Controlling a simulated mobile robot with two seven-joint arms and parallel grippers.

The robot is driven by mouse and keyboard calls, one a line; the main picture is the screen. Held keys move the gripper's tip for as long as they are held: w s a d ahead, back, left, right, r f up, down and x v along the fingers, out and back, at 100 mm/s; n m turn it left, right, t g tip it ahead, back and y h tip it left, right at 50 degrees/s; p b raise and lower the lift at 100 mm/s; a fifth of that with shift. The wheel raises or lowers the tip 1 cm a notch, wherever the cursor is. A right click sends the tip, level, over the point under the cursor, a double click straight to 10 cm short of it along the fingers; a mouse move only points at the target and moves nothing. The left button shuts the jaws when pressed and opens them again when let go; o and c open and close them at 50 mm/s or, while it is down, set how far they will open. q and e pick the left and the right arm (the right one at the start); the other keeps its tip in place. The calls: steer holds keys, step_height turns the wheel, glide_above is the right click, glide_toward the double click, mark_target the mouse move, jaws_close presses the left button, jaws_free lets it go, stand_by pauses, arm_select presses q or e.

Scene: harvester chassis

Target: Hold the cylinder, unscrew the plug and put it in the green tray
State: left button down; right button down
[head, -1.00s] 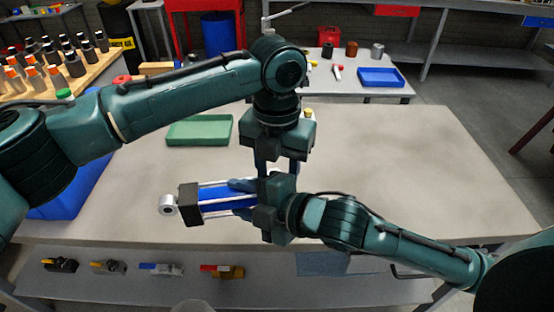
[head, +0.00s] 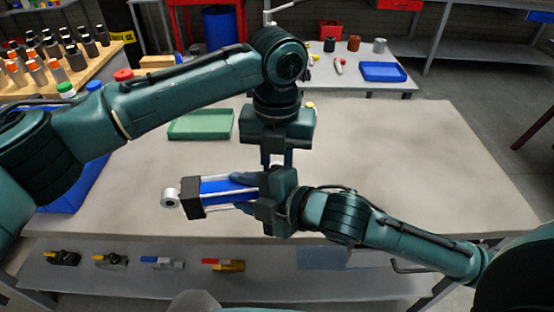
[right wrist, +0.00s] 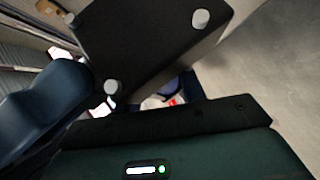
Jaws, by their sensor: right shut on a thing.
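The cylinder (head: 228,188) has a blue body, silver rods, a black end block and a round metal eye on its left end. It is held above the table, lying roughly sideways. My right gripper (head: 250,190) is shut around its right part and hides that end. In the right wrist view a black end block (right wrist: 150,45) with pale rod ends is close to the camera. My left gripper (head: 277,160) points down just above the right gripper; its fingertips are hidden. I cannot make out the plug. The green tray (head: 200,136) lies behind on the table and looks empty.
The grey table (head: 420,160) is clear on the right. A blue bin (head: 62,195) is at left, partly behind my left arm. Several valves lie on the lower shelf (head: 180,285). A back table holds a blue tray (head: 383,79) and small parts. A yellow-topped thing (head: 310,105) shows beside my left gripper.

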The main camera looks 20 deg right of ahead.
arm_select(q)
steer(key=n, duration=0.3)
steer(key=shift+s+d+r+n, duration=0.1)
steer(key=shift+s+d+n, duration=0.15)
steer(key=shift+d+n, duration=0.15)
steer(key=c, duration=1.4)
jaws_free()
steer(key=shift+a, duration=0.1)
steer(key=shift+o, duration=0.8)
steer(key=shift+w+a, duration=0.1)
steer(key=shift+w, duration=0.05)
